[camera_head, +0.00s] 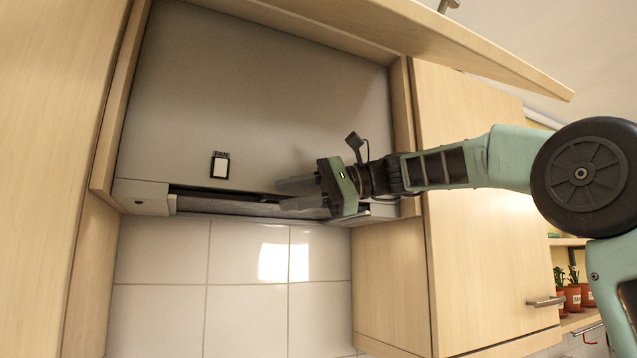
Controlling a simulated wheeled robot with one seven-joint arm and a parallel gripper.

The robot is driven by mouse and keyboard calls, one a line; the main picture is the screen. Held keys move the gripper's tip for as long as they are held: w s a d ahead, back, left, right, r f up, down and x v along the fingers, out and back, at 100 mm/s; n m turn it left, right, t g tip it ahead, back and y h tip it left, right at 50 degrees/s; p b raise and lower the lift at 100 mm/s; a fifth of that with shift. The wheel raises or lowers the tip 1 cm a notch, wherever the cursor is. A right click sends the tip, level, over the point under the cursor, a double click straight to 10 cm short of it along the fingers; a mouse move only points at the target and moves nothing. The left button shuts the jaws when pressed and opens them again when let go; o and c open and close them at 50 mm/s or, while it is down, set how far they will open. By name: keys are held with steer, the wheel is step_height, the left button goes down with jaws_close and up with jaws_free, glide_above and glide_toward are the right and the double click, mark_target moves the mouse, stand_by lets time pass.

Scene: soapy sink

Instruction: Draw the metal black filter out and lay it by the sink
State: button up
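The dark grey filter (245,208) shows as a thin, nearly edge-on strip in the underside of a grey hood (145,196). The hood is set between wooden cabinets. My gripper (282,196) reaches in from the right, at the front of the hood, by the right part of the filter. Its two fingers point left, one above the other. The lower finger overlaps the filter strip in the picture. Whether the fingers touch the filter or close on it is unclear. No sink shows in this view.
A raised cabinet door (450,45) hangs over my arm. A wooden cabinet (470,200) stands right of the hood, with potted plants (573,297) on a shelf beyond.

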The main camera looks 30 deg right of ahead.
steer(key=shift+x, duration=0.75)
jaws_close()
steer(key=shift+s+f, duration=0.1)
steer(key=s+b, duration=0.6)
steer(key=s, duration=0.2)
steer(key=shift+s, duration=0.4)
stand_by(1.0)
steer(key=o, duration=1.3)
jaws_free()
steer(key=shift+c, duration=0.2)
